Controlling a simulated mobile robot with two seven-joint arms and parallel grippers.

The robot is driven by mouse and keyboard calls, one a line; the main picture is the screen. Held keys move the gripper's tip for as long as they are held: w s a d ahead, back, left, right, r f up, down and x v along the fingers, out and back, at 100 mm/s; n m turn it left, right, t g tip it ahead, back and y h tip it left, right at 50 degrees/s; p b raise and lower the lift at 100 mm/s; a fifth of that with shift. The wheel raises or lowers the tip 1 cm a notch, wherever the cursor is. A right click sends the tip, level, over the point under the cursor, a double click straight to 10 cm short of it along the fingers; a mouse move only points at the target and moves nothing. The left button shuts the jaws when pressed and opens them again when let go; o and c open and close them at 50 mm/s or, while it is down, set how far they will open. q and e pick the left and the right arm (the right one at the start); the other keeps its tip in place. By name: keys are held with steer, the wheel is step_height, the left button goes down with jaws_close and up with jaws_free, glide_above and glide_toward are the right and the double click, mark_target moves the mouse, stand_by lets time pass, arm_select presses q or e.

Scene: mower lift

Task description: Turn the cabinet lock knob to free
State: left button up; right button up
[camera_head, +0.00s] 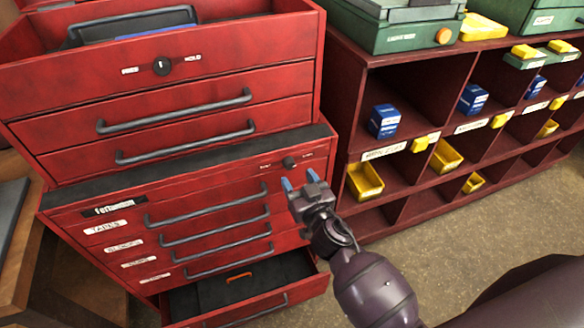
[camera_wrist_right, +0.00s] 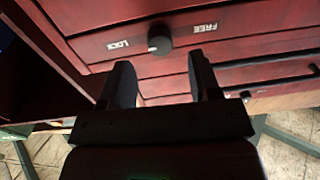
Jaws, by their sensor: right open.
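The red lower cabinet (camera_head: 85,211) has a small dark lock knob (camera_head: 289,162) at the right end of its top strip, with a label on each side. In the right wrist view the dark round knob (camera_wrist_right: 159,44) sits between the words LOCK and FREE, which appear upside down. A pale mark shows on the knob's side nearer LOCK. My right gripper (camera_head: 299,181) is open and empty just in front of the knob. In the wrist view its two fingers (camera_wrist_right: 162,68) spread to either side of the knob, seemingly short of it. My left gripper is out of view.
A red upper chest (camera_head: 75,100) with its own FREE/HOLD knob (camera_head: 162,66) stands on the cabinet. The bottom drawer (camera_head: 285,303) is pulled open, with an orange handle inside. Right is a dark red cubby shelf (camera_head: 400,90) with yellow bins. Bare floor lies in front.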

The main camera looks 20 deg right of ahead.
mark_target(291, 168)
steer(key=shift+w+a, duration=0.15)
steer(key=shift+w, duration=2.1)
steer(key=shift+c, duration=0.2)
steer(key=shift+c, duration=1.2)
steer(key=c, duration=0.6)
steer(key=shift+c, duration=0.2)
